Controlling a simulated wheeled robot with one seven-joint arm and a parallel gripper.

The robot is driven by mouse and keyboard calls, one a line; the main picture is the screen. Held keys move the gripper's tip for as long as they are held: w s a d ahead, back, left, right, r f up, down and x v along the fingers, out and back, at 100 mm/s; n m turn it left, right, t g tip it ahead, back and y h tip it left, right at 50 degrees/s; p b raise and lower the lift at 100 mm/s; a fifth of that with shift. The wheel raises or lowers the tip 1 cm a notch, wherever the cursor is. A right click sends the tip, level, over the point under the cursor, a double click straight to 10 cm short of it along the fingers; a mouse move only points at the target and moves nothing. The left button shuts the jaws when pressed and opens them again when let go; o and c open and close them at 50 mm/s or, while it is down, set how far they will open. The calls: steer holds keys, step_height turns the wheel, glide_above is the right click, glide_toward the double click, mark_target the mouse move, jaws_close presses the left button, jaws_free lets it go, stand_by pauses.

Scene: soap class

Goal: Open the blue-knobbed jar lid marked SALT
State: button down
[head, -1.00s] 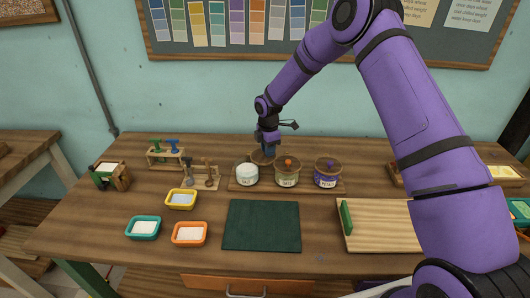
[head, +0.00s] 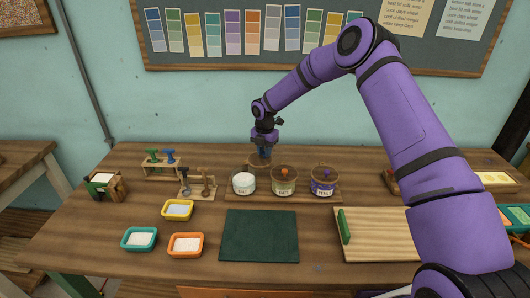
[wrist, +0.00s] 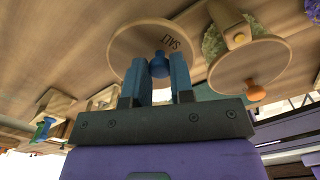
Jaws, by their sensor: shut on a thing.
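The round wooden lid marked SALT (wrist: 150,38) has a blue knob (wrist: 159,65), and my gripper (wrist: 157,83) is shut on that knob in the wrist view. In the head view my gripper (head: 263,150) holds the lid (head: 259,162) behind and slightly right of the white salt jar (head: 244,185). The jar stands upright and uncovered, with white contents showing at its top. The lid is apart from the jar. How high it is above the table is hard to tell.
A jar with an orange knob (head: 284,182) and one with a purple knob (head: 323,182) stand right of the salt jar, both lidded, on a wooden tray. A small wooden stand (head: 198,186) is to the left. A dark green mat (head: 259,236) lies clear in front.

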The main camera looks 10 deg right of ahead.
stand_by(0.4)
steer(key=c, duration=1)
jaws_free()
step_height(320, 180, up, 11)
steer(key=shift+f, duration=0.1)
